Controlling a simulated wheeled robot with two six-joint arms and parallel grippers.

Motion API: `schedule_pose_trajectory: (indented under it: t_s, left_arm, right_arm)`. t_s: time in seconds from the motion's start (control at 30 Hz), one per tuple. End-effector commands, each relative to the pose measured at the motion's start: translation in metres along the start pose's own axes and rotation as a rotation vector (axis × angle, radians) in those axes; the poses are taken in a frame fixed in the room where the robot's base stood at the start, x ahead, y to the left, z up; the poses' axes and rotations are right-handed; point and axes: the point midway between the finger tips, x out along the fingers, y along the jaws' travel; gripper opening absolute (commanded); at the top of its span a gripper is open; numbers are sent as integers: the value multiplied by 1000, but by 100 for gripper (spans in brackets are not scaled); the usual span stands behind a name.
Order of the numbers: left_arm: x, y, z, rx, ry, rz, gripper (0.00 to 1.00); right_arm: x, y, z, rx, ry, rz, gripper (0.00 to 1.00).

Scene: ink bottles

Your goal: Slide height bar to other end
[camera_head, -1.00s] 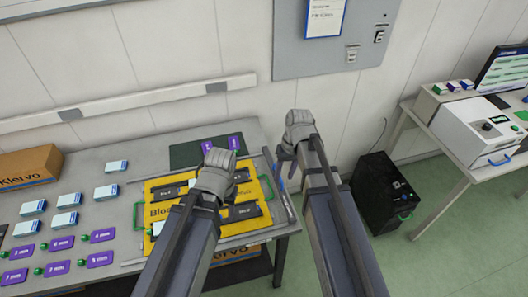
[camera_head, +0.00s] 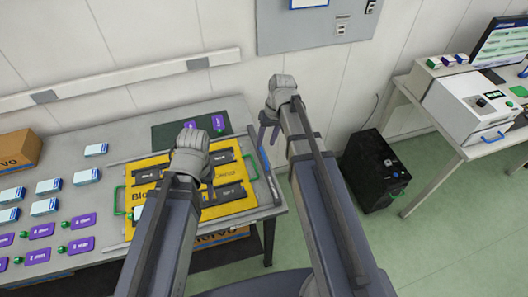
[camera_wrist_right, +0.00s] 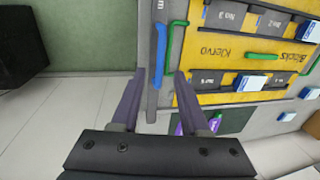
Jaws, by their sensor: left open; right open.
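I cannot tell for certain which part is the height bar. A narrow grey strip with a blue part (camera_head: 264,160) lies along the table's right edge, beside the yellow board. In the right wrist view this blue strip (camera_wrist_right: 162,45) shows between the fingers, with some lettering on it. My right gripper (camera_head: 269,134) is open and empty, above the floor side of the table edge; its open fingers also show in the right wrist view (camera_wrist_right: 161,75). My left gripper (camera_head: 192,160) is over the yellow board (camera_head: 155,165); its fingertips are mostly hidden by its hand.
The board has dark labelled slots and green handles (camera_head: 250,168). Light blue-white boxes (camera_head: 45,187), purple cards (camera_head: 42,230) and a cardboard box (camera_head: 18,150) cover the table's left. A black cabinet (camera_head: 375,170) stands right, with open floor between.

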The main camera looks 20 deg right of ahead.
Motion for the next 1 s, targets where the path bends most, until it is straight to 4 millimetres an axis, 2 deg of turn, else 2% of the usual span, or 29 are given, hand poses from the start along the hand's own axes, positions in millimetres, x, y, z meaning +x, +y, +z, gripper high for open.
schedule_pose_trajectory:
  t_s: [0.03, 0.1, 0.3, 0.67, 1.0]
  left_arm:
    - [14, 1, -1, 0, 0, 0, 50]
    - [23, 2, -1, -1, 0, 0, 50]
    - [42, 4, -2, -1, 0, 0, 50]
    - [43, 4, -2, -1, 0, 0, 50]
    - [43, 4, -2, -1, 0, 0, 50]
  right_arm:
    - [14, 1, 0, -1, 0, 0, 45]
    - [24, 1, 0, -1, 0, 0, 45]
    - [43, 0, 0, -2, 0, 0, 45]
    - [44, 0, 0, -1, 0, 0, 45]
    - [44, 0, 0, -1, 0, 0, 6]
